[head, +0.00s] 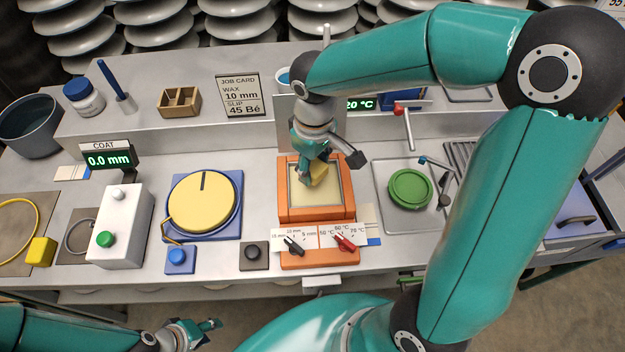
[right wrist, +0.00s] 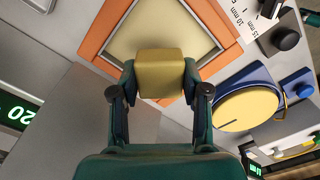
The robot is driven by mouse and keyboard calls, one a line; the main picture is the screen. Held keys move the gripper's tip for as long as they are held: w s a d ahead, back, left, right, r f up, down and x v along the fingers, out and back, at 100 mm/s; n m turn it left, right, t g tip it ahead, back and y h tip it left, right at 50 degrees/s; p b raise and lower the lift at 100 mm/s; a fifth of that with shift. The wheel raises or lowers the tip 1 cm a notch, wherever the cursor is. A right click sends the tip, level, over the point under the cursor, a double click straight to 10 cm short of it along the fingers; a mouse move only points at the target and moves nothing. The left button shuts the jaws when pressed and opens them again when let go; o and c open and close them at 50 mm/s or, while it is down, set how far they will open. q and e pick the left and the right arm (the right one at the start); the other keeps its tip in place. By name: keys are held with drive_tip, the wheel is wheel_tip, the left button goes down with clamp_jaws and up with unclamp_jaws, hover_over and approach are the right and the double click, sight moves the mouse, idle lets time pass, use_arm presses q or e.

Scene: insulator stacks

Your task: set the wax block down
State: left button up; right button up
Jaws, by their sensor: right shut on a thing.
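The wax block (head: 319,174) is a yellow block held in my right gripper (head: 314,166), over the orange-framed square pan (head: 317,216) in the head view. In the right wrist view, the wax block (right wrist: 160,72) sits between the two fingers of my right gripper (right wrist: 160,86), which is shut on it. Behind it is the pan's pale yellow inside (right wrist: 143,35). I cannot tell whether the block touches this surface. My left gripper (head: 201,330) is low at the bottom left of the head view, away from the bench; its finger gap is unclear.
A yellow disc (head: 203,202) on a blue base stands left of the pan. A green round lid (head: 410,189) lies to the right. Dials (head: 345,243) are at the pan's front. A second yellow block (head: 40,251) is far left. A job card (head: 240,95) stands behind.

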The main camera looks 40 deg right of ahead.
sight(314, 188)
drive_tip(key=shift+f, duration=2.8)
drive_tip(key=o, duration=1.1)
drive_tip(key=shift+o, duration=0.2)
wheel_tip(314, 188, up, 11)
drive_tip(key=shift+f, duration=0.1)
drive_tip(key=shift+r, duration=0.65)
